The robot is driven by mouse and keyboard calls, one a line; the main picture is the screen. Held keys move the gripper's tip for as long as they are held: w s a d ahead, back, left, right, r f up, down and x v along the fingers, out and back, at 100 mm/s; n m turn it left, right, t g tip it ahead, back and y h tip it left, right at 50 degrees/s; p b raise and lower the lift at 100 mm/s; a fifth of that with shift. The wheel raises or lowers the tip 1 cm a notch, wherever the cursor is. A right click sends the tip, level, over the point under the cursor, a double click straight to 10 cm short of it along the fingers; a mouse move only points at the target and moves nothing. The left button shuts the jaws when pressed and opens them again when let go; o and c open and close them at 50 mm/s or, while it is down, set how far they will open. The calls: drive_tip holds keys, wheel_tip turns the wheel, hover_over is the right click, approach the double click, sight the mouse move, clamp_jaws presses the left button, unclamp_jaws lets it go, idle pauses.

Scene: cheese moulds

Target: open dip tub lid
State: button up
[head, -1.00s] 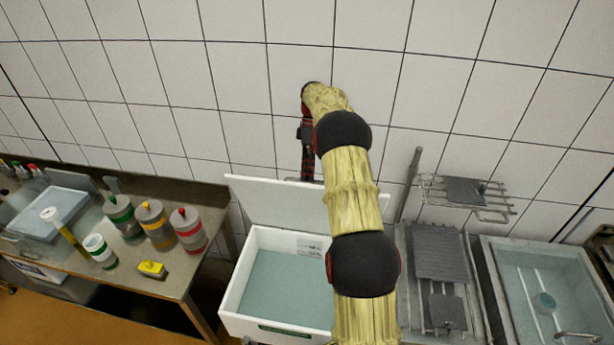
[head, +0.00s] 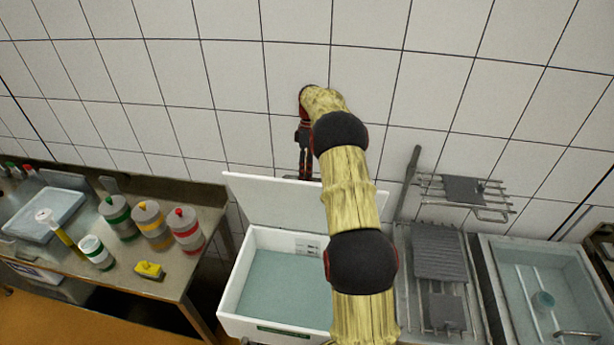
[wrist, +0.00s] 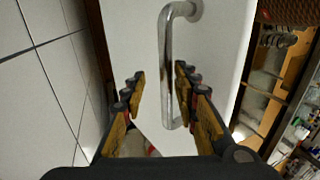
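The dip tub (head: 228,308) is a white box with pale blue-green liquid, standing left of my arm in the head view. Its white lid (head: 265,200) stands raised at the back, in front of the tiled wall, with the tub open. My gripper (head: 304,165) is at the lid's upper edge, partly hidden by my arm. In the wrist view my gripper (wrist: 160,85) has its fingers apart. The lid's metal bar handle (wrist: 169,65) runs between them, closer to the right finger; I cannot tell whether they touch. The white lid (wrist: 228,40) lies beyond.
A steel bench (head: 160,288) at the left holds several lidded pots and a yellow block (head: 149,270). At the right are a grey rack (head: 438,250), a wire shelf (head: 495,212) and a water-filled basin (head: 510,280). The tiled wall is close behind the lid.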

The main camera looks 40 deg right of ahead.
drive_tip(key=v, duration=0.7)
drive_tip(key=shift+r, duration=0.2)
drive_tip(key=shift+c, duration=0.7)
